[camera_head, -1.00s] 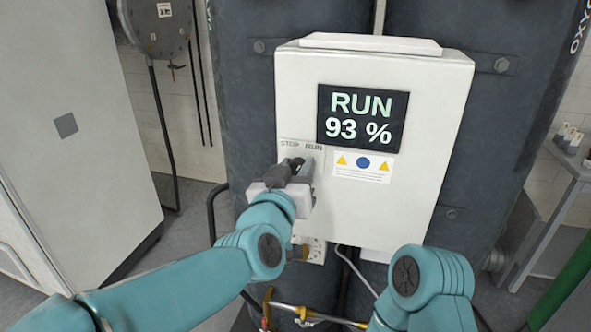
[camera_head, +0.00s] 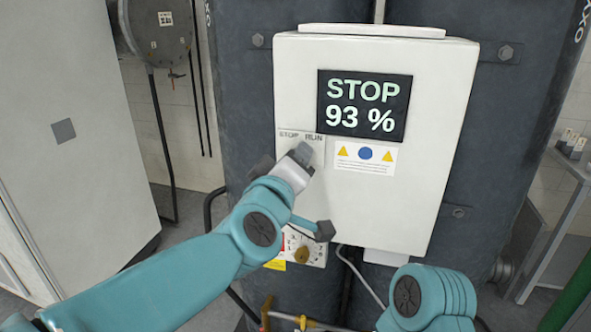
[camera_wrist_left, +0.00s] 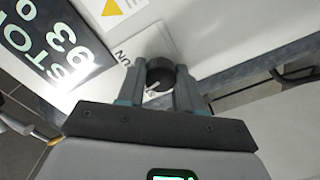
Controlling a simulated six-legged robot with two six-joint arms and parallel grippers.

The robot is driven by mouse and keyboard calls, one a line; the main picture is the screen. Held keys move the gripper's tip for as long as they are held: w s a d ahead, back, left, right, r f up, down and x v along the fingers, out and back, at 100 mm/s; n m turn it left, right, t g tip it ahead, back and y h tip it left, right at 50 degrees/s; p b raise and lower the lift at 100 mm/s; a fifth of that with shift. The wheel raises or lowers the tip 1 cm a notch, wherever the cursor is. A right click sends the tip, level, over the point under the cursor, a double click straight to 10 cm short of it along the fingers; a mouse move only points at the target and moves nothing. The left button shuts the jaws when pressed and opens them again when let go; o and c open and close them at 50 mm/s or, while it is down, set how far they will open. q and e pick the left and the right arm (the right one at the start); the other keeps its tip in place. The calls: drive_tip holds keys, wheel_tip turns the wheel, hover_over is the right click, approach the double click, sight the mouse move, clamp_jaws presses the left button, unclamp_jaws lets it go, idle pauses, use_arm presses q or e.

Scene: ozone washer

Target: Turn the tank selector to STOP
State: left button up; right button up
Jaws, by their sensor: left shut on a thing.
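The white control box (camera_head: 418,200) has a dark display (camera_head: 364,104) that reads STOP 93 %. Below it at the left is a label plate (camera_head: 301,136) marked STOP and RUN. My left gripper (camera_head: 303,153) is at this plate and hides the tank selector in the head view. In the left wrist view the tank selector (camera_wrist_left: 160,73) is a round black knob with a white mark. It sits between the two fingers of my left gripper, which is shut on it. The display (camera_wrist_left: 45,42) also shows there. My right gripper is out of view.
A warning sticker (camera_head: 364,156) is right of the plate. Dark tanks (camera_head: 238,90) stand behind. A grey cabinet (camera_head: 70,170) is at the left, a shelf (camera_head: 560,200) at the right.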

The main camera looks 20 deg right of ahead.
use_arm(q)
drive_tip(key=shift+a+n+b, duration=0.1)
drive_tip(key=shift+n+b, duration=0.5)
drive_tip(key=shift+n, duration=1.4)
drive_tip(key=o, duration=0.8)
drive_tip(key=shift+o, duration=1.2)
drive_tip(key=shift+s+a, duration=0.1)
drive_tip(key=shift+a, duration=0.1)
drive_tip(key=shift+d, duration=0.1)
drive_tip(key=shift+d, duration=0.1)
